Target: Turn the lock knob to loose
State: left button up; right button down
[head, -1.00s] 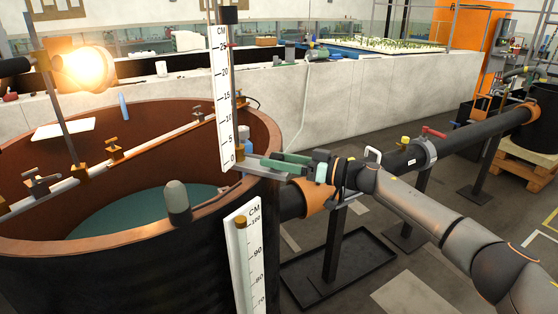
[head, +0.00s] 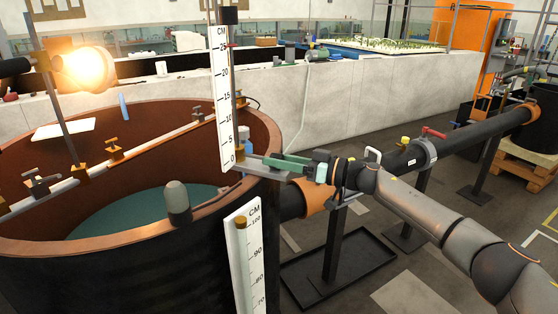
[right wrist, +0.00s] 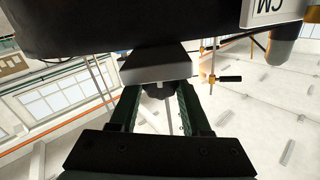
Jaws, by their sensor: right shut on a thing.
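The lock knob (right wrist: 160,90) is small and dark, under a grey bracket block (right wrist: 155,68) in the right wrist view. My right gripper (right wrist: 158,94) has its two dark green fingers on either side of the knob and is shut on it. In the head view my right gripper (head: 280,164) reaches in from the right to the grey bracket (head: 250,168) at the foot of the upright white CM scale (head: 223,105). The knob itself is hidden there. Any loose or tight mark cannot be made out. My left gripper is not in view.
A large dark round tank (head: 130,265) with a copper-coloured rim stands below the scale. A second CM scale (head: 246,262) stands in front of it. A black pipe (head: 470,136) with a red-handled valve (head: 433,133) runs behind my right arm. A lit lamp (head: 85,68) is at the upper left.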

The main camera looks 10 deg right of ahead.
jog(key=shift+r+n+p, duration=0.15)
jog(key=shift+n+p, duration=0.4)
jog(key=shift+n, duration=0.05)
jog(key=shift+n+p, duration=0.35)
jog(key=shift+n, duration=1.15)
jog(key=shift+c, duration=1.9)
grip_release()
jog(key=v, duration=1.2)
jog(key=shift+s+d, duration=0.15)
jog(key=shift+d, duration=0.1)
